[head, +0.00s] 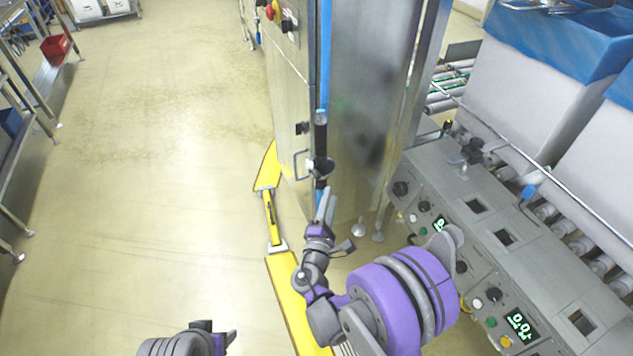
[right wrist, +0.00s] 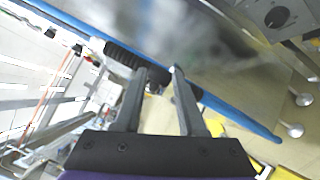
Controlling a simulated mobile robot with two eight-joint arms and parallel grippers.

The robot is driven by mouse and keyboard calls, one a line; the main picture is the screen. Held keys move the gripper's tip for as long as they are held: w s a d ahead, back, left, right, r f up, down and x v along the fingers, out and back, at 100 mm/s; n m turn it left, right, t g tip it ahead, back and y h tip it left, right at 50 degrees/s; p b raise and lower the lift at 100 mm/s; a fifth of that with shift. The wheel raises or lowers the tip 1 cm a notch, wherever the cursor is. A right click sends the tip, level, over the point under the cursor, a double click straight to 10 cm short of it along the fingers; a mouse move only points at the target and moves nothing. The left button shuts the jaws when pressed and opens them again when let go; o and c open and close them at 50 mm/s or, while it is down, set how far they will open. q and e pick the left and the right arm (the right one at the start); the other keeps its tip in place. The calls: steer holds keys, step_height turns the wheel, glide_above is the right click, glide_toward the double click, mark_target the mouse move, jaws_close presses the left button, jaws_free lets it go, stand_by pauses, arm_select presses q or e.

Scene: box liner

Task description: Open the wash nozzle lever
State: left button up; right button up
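The wash nozzle (head: 320,140) hangs upright on the steel cabinet's edge, a dark ribbed grip in line with a blue hose. A dark fitting (head: 320,167) sits at its lower end; I cannot clearly make out the lever. My right gripper (head: 327,198) is just below this fitting, fingers pointing up at it. In the right wrist view, the ribbed nozzle (right wrist: 125,60) crosses just beyond the fingertips (right wrist: 158,75). The fingers are apart with nothing clearly held; contact cannot be told. My left gripper (head: 228,338) is low at the bottom edge, away from the nozzle, mostly cut off.
The steel cabinet (head: 365,95) stands behind the nozzle. A grey machine (head: 480,230) with knobs and green displays is at right, close to my right arm. Yellow floor guards (head: 272,220) run along the cabinet's foot. The floor (head: 150,180) at left is clear.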

mark_target(316, 175)
steer(key=a+f+n+t+y, duration=0.2)
steer(key=a+f+n, duration=0.1)
steer(key=a, duration=0.2)
steer(key=x, duration=1.1)
steer(key=shift+d, duration=0.15)
jaws_close()
stand_by(0.8)
